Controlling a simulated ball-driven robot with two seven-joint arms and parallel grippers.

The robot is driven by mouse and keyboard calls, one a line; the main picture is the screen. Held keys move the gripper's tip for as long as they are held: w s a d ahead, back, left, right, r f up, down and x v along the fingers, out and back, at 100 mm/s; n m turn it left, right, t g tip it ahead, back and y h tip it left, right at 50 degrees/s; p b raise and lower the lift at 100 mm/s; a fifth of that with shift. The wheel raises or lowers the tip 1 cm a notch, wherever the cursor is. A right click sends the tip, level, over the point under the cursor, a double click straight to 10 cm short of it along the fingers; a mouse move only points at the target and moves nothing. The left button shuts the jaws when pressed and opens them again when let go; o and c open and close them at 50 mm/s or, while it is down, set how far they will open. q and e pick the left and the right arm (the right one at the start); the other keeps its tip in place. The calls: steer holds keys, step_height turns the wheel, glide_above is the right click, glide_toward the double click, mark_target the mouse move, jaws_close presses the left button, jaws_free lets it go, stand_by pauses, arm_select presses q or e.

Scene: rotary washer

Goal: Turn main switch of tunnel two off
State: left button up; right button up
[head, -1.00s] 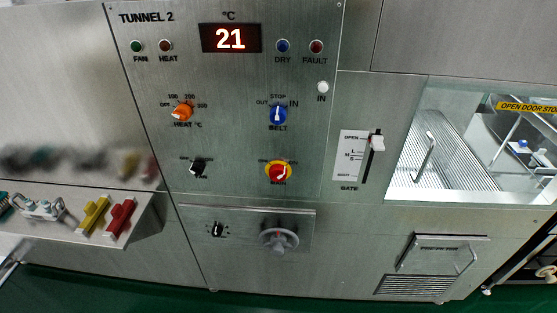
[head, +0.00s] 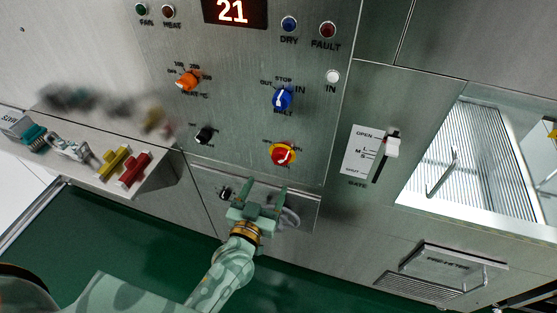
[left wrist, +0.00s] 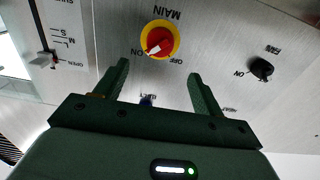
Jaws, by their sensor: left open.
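The main switch (head: 283,154) is a red knob on a yellow disc, low on the steel panel of tunnel 2. In the left wrist view the main switch (left wrist: 160,40) appears upside down, with MAIN, OFF and ON lettering around it. Its white mark points towards the ON side. My left gripper (head: 266,192) is open and empty, below the switch in the head view. In the left wrist view my left gripper's fingers (left wrist: 159,72) point towards the panel, apart from the knob. My right gripper is not in view.
A black fan knob (head: 205,134), a blue belt knob (head: 283,98) and an orange heat knob (head: 187,81) sit around the switch. A grey round handle (head: 289,218) is partly behind my gripper. The gate slider (head: 392,148) is to the right.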

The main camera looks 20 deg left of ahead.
mark_target(278, 161)
arm_select(q)
steer(key=w, duration=0.9)
steer(key=shift+d+f+b, duration=0.1)
steer(key=shift+b, duration=0.25)
steer(key=shift+w+d, duration=0.1)
steer(key=shift+w, duration=0.45)
steer(key=c, duration=1)
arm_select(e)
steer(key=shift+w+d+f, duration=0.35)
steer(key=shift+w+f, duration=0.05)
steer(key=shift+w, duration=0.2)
